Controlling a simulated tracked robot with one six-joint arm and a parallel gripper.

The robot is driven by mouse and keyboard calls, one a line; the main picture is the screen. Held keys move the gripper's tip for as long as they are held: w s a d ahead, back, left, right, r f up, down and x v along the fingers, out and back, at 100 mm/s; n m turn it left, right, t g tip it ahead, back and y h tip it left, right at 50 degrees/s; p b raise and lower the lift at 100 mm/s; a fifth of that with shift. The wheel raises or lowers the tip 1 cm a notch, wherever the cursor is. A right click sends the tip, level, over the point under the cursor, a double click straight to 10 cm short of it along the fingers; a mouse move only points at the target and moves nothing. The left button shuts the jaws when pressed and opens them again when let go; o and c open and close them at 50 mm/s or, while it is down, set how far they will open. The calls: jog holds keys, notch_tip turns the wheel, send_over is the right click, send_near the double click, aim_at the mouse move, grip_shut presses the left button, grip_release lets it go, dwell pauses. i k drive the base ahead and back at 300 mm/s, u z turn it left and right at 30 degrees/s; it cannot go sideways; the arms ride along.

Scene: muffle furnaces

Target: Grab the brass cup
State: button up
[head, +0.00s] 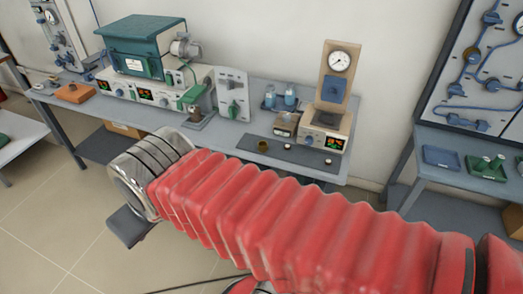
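A green-topped furnace (140,45) stands on control units at the bench's left. A gauge stand (335,80) and two blue-tinted bottles (290,97) are behind the mat (290,152). Tiled floor is open at lower left.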

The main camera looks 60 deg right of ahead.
aim_at(263, 145)
jog(key=z, duration=0.1)
jog(key=i, duration=1)
jog(key=u, duration=0.1)
